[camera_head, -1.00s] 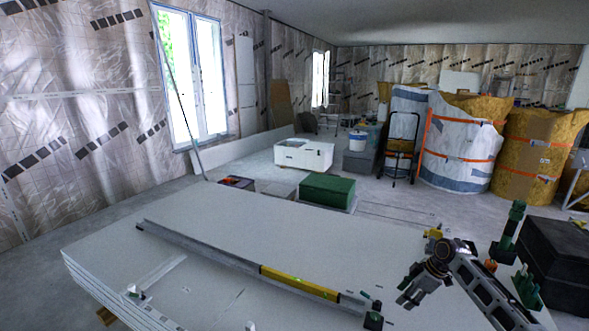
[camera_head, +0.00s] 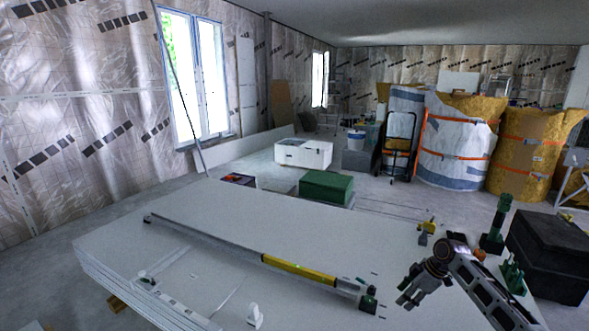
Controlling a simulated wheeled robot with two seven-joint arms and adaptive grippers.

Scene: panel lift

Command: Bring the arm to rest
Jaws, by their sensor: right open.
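My right gripper (camera_head: 410,296) is at the lower right, over the right part of a stack of white panels (camera_head: 210,215). Its fingers are open and empty. It is to the right of a long bar with a yellow section (camera_head: 298,270) lying across the stack, and apart from it. A small dark green and black piece (camera_head: 368,299) sits at the bar's right end, just left of my fingers. My left gripper is not in the view.
A black case (camera_head: 550,245) and green tools (camera_head: 497,225) stand right of my right arm. A green box (camera_head: 326,187) and a white box (camera_head: 303,153) are on the floor behind the stack. Wrapped insulation rolls (camera_head: 455,140) stand farther back. Open floor lies between.

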